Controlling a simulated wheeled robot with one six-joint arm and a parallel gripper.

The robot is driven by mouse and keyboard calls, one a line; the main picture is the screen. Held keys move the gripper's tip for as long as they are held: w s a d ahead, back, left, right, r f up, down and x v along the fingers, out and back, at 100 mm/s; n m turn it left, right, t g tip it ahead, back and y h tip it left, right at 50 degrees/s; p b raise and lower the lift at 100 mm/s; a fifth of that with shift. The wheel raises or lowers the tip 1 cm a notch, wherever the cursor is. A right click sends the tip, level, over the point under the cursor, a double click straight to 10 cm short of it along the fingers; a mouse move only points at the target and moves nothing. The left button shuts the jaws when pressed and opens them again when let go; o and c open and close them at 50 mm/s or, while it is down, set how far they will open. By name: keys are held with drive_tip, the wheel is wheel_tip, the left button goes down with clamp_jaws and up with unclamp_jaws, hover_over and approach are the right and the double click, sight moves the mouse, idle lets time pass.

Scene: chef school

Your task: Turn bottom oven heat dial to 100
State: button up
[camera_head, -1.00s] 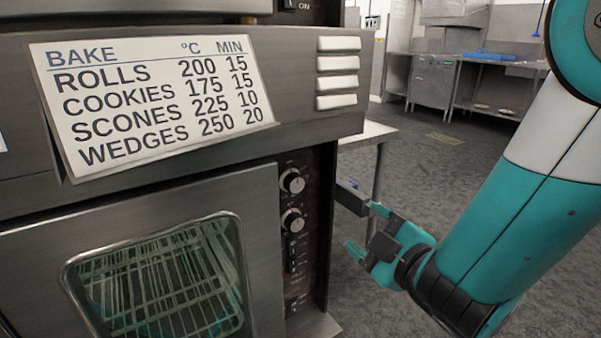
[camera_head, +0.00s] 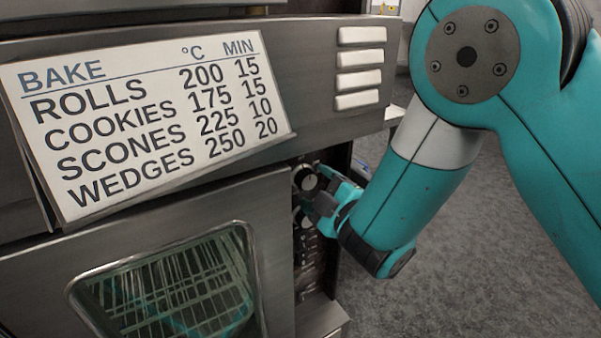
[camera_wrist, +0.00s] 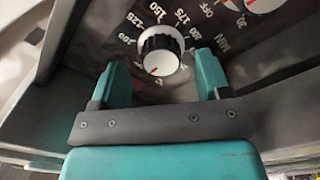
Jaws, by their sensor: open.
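The temperature dial (camera_wrist: 160,52) is a black knob with a white face, in the middle of the wrist view. Numbers around it include 100, 125, 150, 175 and 200. A red mark shows low on its face. My gripper (camera_wrist: 163,78) is open, with one finger on each side of the dial's near part; I cannot tell whether they touch it. In the head view my gripper (camera_head: 320,192) is at the oven's control panel, close to the upper dial (camera_head: 307,179). It partly hides the lower dial (camera_head: 301,217).
A second dial (camera_wrist: 263,4) shows at the wrist view's top right. The oven door (camera_head: 277,225) is left of the panel. The bake chart (camera_head: 150,120) and white buttons (camera_head: 360,80) are above. Open floor (camera_head: 450,260) lies to the right.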

drive_tip(key=shift+x, duration=0.9)
drive_tip(key=shift+c, duration=0.4)
drive_tip(key=c, duration=0.8)
drive_tip(key=shift+c, duration=0.2)
drive_tip(key=shift+m, duration=0.3)
drive_tip(key=m+p, duration=0.1)
drive_tip(key=m, duration=0.4)
drive_tip(key=m+p, duration=0.1)
drive_tip(key=m, duration=0.2)
drive_tip(key=shift+s+m, duration=0.1)
drive_tip(key=shift+m, duration=0.3)
drive_tip(key=shift+a+f+m+p, duration=0.1)
drive_tip(key=shift+f+m+p, duration=0.05)
drive_tip(key=shift+m+p, duration=0.8)
drive_tip(key=shift+m, duration=0.35)
